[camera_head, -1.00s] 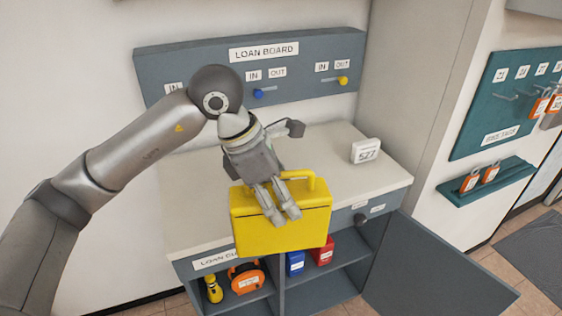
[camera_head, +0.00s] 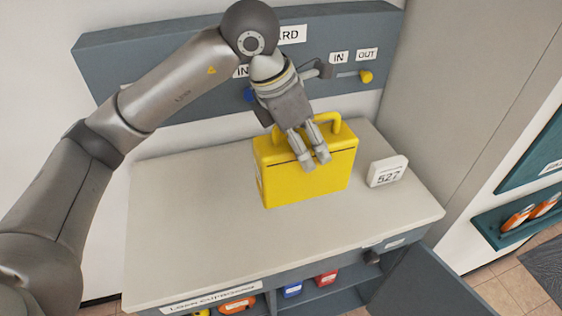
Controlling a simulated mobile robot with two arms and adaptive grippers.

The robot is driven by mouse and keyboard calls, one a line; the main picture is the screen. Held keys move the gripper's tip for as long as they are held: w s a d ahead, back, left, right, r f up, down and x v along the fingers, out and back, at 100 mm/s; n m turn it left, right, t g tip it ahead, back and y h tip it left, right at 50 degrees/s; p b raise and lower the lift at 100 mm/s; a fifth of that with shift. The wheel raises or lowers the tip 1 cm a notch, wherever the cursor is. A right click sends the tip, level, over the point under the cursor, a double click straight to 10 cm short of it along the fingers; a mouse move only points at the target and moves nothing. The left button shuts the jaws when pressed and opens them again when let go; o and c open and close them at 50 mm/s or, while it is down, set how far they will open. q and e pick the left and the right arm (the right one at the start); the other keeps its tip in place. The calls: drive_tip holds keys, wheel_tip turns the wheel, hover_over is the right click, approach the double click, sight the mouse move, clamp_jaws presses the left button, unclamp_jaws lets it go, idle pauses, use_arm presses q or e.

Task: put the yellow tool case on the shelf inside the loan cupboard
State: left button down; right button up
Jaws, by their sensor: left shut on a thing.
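My left gripper (camera_head: 315,160) is shut on the yellow tool case (camera_head: 308,180) by its top handle. The case is upright over the pale countertop (camera_head: 190,232); I cannot tell whether its bottom touches it. The loan cupboard (camera_head: 215,298) is below the countertop, with its label on the front edge. Its grey door (camera_head: 425,283) stands open at the right. Inside, a blue box (camera_head: 291,289), a red box (camera_head: 326,278) and an orange item (camera_head: 237,306) show at the bottom edge of the view. Most of the shelf is hidden or out of frame. My right gripper is not in view.
A white block marked 527 (camera_head: 388,171) stands on the countertop right of the case. The loan board (camera_head: 120,60) is on the wall behind, with a yellow knob (camera_head: 366,77). The left part of the countertop is clear.

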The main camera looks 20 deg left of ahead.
use_arm(q)
drive_tip(key=w+a+f+p, duration=0.8)
drive_tip(key=w+a+f, duration=0.1)
drive_tip(key=f, duration=0.3)
drive_tip(key=shift+w+f, duration=0.15)
drive_tip(key=shift+w, duration=0.15)
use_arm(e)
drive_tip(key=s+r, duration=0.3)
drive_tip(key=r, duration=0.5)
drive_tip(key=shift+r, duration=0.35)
use_arm(q)
drive_tip(key=shift+f, duration=0.1)
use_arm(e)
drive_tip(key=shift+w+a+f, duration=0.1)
use_arm(q)
drive_tip(key=c, duration=0.9)
unclamp_jaws()
drive_tip(key=shift+f, duration=0.2)
drive_tip(key=o, duration=0.5)
drive_tip(key=shift+s+r, duration=0.1)
drive_tip(key=shift+c, duration=0.2)
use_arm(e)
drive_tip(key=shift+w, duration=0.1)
